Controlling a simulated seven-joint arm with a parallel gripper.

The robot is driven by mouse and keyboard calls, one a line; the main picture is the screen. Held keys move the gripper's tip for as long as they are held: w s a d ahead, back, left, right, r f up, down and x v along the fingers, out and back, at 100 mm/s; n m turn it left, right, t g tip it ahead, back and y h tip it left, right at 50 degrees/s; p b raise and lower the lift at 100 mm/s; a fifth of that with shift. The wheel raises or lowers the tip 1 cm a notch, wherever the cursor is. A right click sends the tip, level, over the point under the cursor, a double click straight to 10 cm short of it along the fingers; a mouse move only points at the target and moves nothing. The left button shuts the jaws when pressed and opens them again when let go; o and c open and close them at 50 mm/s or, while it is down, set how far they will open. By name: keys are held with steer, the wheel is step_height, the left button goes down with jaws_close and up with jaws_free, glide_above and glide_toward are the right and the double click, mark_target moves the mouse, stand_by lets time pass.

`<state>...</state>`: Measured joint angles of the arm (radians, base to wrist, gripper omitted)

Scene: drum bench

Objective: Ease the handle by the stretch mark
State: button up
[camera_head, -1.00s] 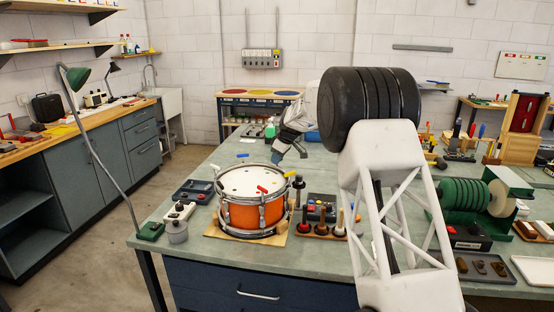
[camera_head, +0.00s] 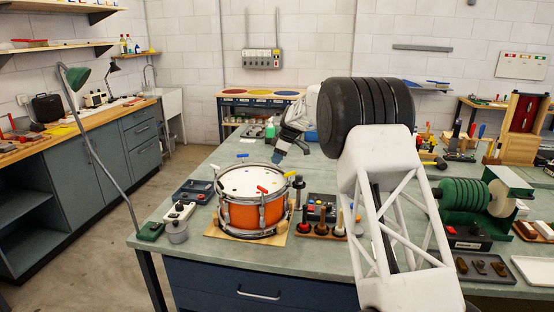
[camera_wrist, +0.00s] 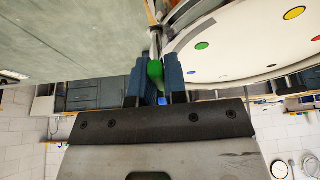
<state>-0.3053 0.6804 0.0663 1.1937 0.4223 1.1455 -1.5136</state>
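The orange drum (camera_head: 246,216) stands on a wooden board on the bench. Coloured handles stick out around its rim: a blue one (camera_head: 243,155), a red one (camera_head: 262,190) and a yellow one (camera_head: 290,173). My gripper (camera_head: 277,158) is at the drum's far right rim. In the wrist view, a green handle (camera_wrist: 155,71) sits between my two blue fingers (camera_wrist: 156,80) and fills the narrow gap, so they look shut on it. The white drumhead (camera_wrist: 240,45) beside it carries small coloured dots. I cannot make out a stretch mark.
A white box with knobs (camera_head: 179,211) and a grey pot (camera_head: 177,232) stand left of the drum. A rack of knobbed tools (camera_head: 322,229) stands close on its right. A dark tray (camera_head: 193,190) lies behind the box.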

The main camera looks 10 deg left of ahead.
steer(key=o, duration=0.4)
steer(key=shift+r, duration=0.1)
steer(key=shift+v, duration=3.85)
